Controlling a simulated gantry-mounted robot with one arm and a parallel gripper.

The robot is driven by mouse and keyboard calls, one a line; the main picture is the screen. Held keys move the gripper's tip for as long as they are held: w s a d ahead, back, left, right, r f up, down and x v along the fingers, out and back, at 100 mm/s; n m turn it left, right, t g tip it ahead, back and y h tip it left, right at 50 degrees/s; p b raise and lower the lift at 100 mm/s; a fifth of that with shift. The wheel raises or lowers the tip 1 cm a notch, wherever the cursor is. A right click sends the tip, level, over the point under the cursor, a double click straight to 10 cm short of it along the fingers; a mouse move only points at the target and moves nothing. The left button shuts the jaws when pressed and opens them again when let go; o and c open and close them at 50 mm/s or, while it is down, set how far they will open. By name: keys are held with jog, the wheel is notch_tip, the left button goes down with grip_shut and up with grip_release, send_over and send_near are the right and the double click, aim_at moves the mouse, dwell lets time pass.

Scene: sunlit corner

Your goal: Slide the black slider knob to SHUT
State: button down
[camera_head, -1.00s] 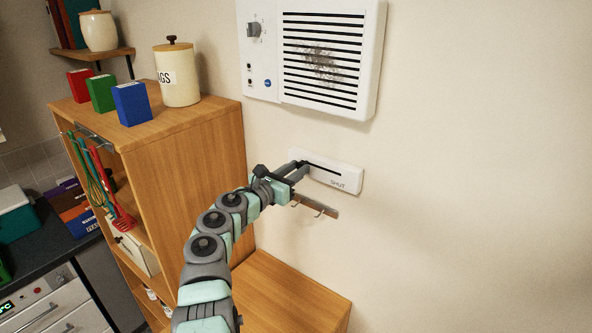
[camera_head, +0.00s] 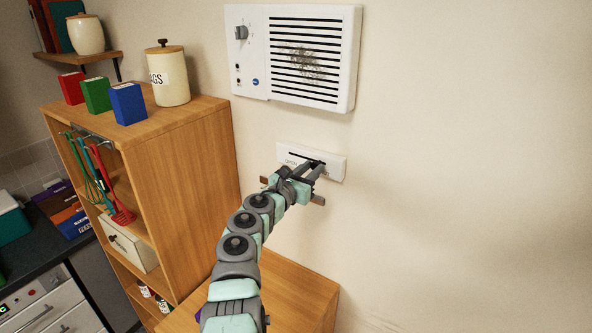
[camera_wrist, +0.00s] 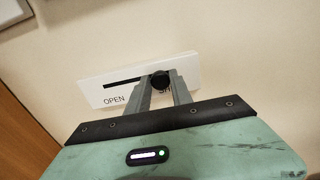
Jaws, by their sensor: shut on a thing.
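The white slider plate (camera_head: 283,149) is on the wall below the vent panel; the wrist view shows it too (camera_wrist: 98,90). A dark slot runs along it, with OPEN near its left end. The SHUT label at the right is partly hidden by my fingers. The round black knob (camera_wrist: 160,79) sits at the right part of the slot, with the bare slot stretching to its left. My gripper (camera_head: 317,166) is shut on the knob, one finger on each side; in the wrist view its fingertips (camera_wrist: 161,84) flank the knob.
A wall unit with a dial and slatted vent (camera_head: 303,60) hangs above. A wooden shelf unit (camera_head: 190,150) with boxes and a canister stands left. The wall to the right is clear.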

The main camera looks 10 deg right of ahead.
jog(key=shift+s+d+r, duration=0.1)
jog(key=shift+d, duration=0.15)
jog(key=c, duration=1.1)
grip_release()
jog(key=shift+d, duration=0.1)
jog(key=shift+c, duration=0.2)
jog(key=shift+a, duration=0.2)
jog(key=v, duration=1)
jog(key=shift+s+a+p, duration=0.2)
jog(key=shift+p, duration=0.15)
